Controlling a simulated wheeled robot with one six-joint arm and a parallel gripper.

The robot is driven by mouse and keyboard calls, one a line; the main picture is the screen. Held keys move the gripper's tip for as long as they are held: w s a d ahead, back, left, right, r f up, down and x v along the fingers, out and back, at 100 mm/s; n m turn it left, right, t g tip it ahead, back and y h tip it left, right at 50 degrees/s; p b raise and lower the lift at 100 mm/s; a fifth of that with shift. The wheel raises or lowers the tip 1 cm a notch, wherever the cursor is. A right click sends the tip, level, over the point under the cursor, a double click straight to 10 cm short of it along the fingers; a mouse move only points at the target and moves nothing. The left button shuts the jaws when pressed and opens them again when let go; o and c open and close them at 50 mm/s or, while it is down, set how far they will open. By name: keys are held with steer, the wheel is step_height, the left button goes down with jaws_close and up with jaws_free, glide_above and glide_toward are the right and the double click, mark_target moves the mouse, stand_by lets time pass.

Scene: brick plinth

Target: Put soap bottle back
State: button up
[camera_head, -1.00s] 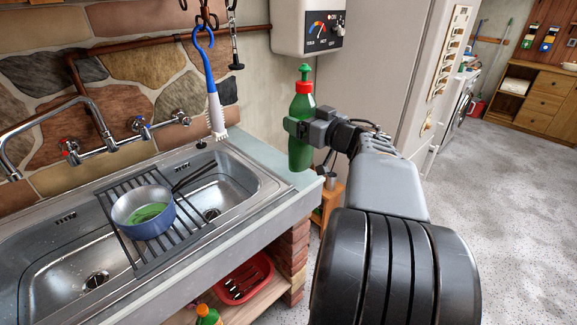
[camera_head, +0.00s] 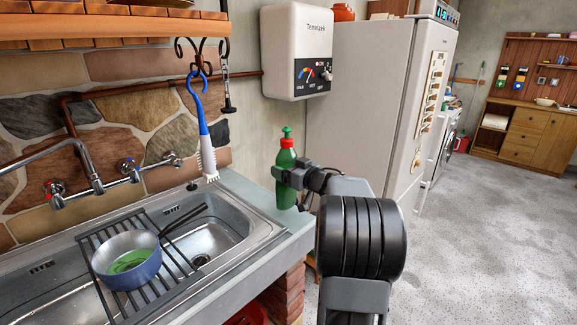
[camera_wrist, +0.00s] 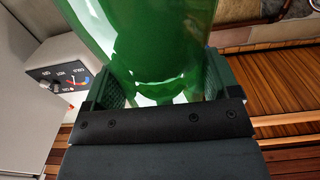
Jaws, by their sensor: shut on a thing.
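The soap bottle (camera_head: 286,178) is green with a red collar and a green pump top. It is upright at the right end of the sink counter (camera_head: 241,190); I cannot tell whether its base touches the counter. My gripper (camera_head: 288,177) is shut around the bottle's body, coming from the right. In the wrist view the green bottle (camera_wrist: 155,45) fills the upper middle, between the two finger pads of my gripper (camera_wrist: 165,95). The bottle's top and base are out of that view.
A blue pan (camera_head: 127,262) with green liquid sits on a black rack over the sink. A blue-and-white brush (camera_head: 203,130) hangs from a hook left of the bottle. A white heater (camera_head: 297,50) is on the wall above. A fridge (camera_head: 375,95) stands behind. Floor at right is clear.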

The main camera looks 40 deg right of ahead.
steer(key=shift+w+d+f, duration=0.1)
steer(key=shift+w+f, duration=0.2)
steer(key=shift+w+d+f+b, duration=0.15)
steer(key=shift+f+b, duration=0.2)
steer(key=shift+f, duration=1.55)
